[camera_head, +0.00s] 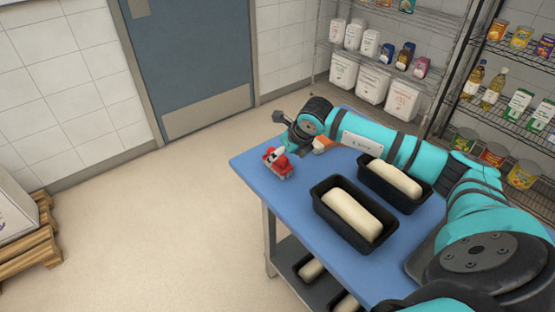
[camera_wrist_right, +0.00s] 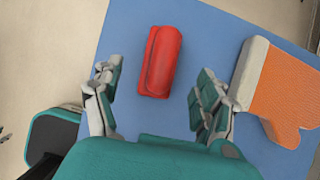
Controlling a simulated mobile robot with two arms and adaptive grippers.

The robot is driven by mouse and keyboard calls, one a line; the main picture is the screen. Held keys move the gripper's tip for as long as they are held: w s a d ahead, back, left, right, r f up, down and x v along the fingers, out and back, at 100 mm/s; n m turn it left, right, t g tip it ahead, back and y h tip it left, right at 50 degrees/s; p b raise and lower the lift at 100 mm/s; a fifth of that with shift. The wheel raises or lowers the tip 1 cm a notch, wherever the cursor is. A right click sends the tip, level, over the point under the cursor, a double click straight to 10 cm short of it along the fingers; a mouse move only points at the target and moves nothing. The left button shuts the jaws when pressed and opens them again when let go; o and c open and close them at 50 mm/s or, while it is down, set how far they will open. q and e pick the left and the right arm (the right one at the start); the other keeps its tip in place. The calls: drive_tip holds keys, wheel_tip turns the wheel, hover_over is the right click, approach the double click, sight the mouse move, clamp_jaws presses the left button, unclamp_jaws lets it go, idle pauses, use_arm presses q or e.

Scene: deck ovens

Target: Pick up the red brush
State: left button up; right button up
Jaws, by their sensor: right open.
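The red brush (camera_head: 277,163) lies on the blue tabletop (camera_head: 258,198) near its far left corner. In the right wrist view the brush (camera_wrist_right: 160,60) shows its red back, with its long side running up the picture. My right gripper (camera_head: 291,140) is over that corner, pointing down. In the right wrist view my right gripper (camera_wrist_right: 158,78) is open, with one finger on each side of the brush and a clear gap to each. It holds nothing. Its height above the brush is hard to judge. My left gripper is not in view.
An orange and cream brush (camera_wrist_right: 278,88) lies right of the gripper in the wrist view. Two black loaf tins (camera_head: 318,204) (camera_head: 402,205) with dough stand on the table. More tins sit on a shelf below. Stocked wire racks (camera_head: 437,100) stand behind; open floor lies left.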

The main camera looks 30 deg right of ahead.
drive_tip(key=shift+w+a+f+p, duration=0.1)
drive_tip(key=shift+w+f+p, duration=0.3)
drive_tip(key=shift+f+p, duration=0.1)
drive_tip(key=x, duration=0.3)
drive_tip(key=shift+w+f+p, duration=0.25)
drive_tip(key=shift+p, duration=0.15)
drive_tip(key=shift+w+f, duration=0.1)
drive_tip(key=shift+f, duration=0.05)
drive_tip(key=c, duration=1.4)
wheel_tip(320, 180, up, 10)
drive_tip(key=shift+r+b, duration=0.1)
drive_tip(key=shift+b, duration=1)
drive_tip(key=o, duration=0.7)
drive_tip(key=c, duration=0.4)
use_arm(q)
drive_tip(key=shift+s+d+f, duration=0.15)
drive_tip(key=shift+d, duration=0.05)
use_arm(e)
drive_tip(key=shift+c, duration=0.2)
